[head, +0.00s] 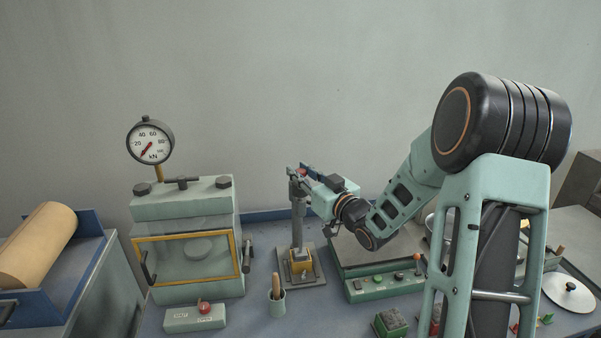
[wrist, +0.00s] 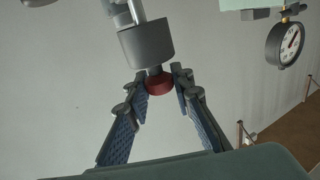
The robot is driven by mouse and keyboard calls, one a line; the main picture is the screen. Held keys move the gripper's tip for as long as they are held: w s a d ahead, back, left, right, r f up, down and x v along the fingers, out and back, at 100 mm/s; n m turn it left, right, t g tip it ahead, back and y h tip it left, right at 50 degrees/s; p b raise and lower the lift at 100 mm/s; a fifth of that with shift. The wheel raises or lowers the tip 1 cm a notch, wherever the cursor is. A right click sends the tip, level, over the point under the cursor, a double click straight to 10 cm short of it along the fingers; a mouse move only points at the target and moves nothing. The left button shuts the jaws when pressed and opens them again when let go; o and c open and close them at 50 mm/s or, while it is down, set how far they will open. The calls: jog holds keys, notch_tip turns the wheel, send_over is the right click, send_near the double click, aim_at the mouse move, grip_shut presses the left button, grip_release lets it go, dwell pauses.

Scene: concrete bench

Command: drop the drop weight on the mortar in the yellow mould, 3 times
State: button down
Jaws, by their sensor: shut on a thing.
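The yellow mould (head: 301,263) stands on the base plate of a small upright stand; the mortar inside it cannot be made out. The drop weight, a dark grey cylinder (wrist: 147,45) with a red knob (wrist: 160,84), shows in the wrist view. My gripper (head: 304,173) is at the top of the stand in the head view, well above the mould. In the wrist view my gripper (wrist: 159,80) has its fingertips closed on the red knob. In the head view the arm partly hides the weight.
A press (head: 187,240) with a dial gauge (head: 150,141) stands left of the stand. A cup with a wooden-handled tool (head: 277,303) is in front. A control box with a red button (head: 195,317) lies at the front left. A green control panel (head: 385,286) is right of the stand.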

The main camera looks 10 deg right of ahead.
notch_tip(320, 180, up, 8)
jog(key=p, duration=0.2)
jog(key=shift+w+p, duration=0.1)
jog(key=shift+p, duration=0.25)
jog(key=c, duration=1.9)
grip_release()
jog(key=shift+r, duration=0.1)
jog(key=shift+o, duration=0.9)
jog(key=shift+f, duration=0.2)
jog(key=shift+s+d, duration=0.1)
jog(key=shift+s, duration=0.2)
jog(key=v, duration=1.1)
jog(key=shift+s, duration=0.3)
